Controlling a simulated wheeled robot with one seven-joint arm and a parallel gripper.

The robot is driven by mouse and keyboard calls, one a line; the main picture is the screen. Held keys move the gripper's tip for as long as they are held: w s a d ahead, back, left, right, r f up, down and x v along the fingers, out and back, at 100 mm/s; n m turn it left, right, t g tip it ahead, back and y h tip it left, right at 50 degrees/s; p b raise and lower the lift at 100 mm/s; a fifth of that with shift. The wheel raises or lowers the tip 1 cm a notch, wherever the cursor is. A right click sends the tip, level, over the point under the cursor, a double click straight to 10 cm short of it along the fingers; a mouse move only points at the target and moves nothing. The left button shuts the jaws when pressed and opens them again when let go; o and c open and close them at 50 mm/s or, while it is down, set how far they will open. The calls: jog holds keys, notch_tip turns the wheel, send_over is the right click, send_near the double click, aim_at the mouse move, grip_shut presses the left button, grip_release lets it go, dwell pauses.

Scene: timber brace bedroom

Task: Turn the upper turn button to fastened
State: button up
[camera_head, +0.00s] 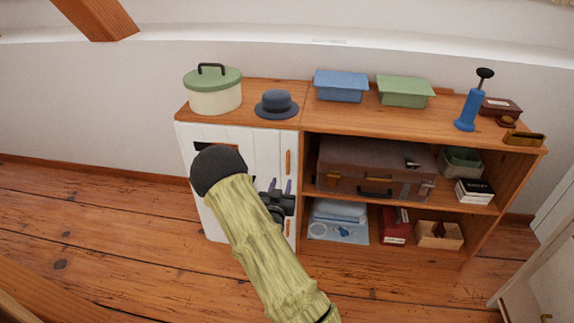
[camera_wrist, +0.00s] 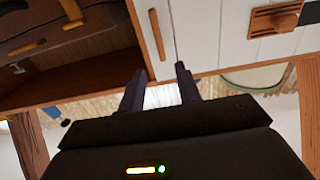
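The white plank door (camera_head: 262,150) closes the left part of a wooden cabinet. The upper turn button (camera_head: 288,162) is a slim wooden bar standing upright near the door's right edge. It also shows in the upside-down wrist view (camera_wrist: 156,35), just beyond my fingertips. A similar lower turn button (camera_head: 288,228) is lower on the same edge, partly beside my gripper. My gripper (camera_head: 281,186) is just below and left of the upper button. In the wrist view its fingers (camera_wrist: 160,82) are apart with nothing between them. No contact with the button is visible.
A brown block with a knob (camera_wrist: 275,18) is on the door. A green-lidded pot (camera_head: 215,98) and a blue hat (camera_head: 276,104) stand on top. The open shelves at right hold a suitcase (camera_head: 340,170) and boxes. Floor in front is clear.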

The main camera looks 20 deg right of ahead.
aim_at(288, 162)
jog(key=b+x, duration=0.2)
jog(key=x, duration=1)
jog(key=shift+c, duration=0.4)
jog(key=c, duration=0.4)
jog(key=shift+s+d, duration=0.1)
grip_shut()
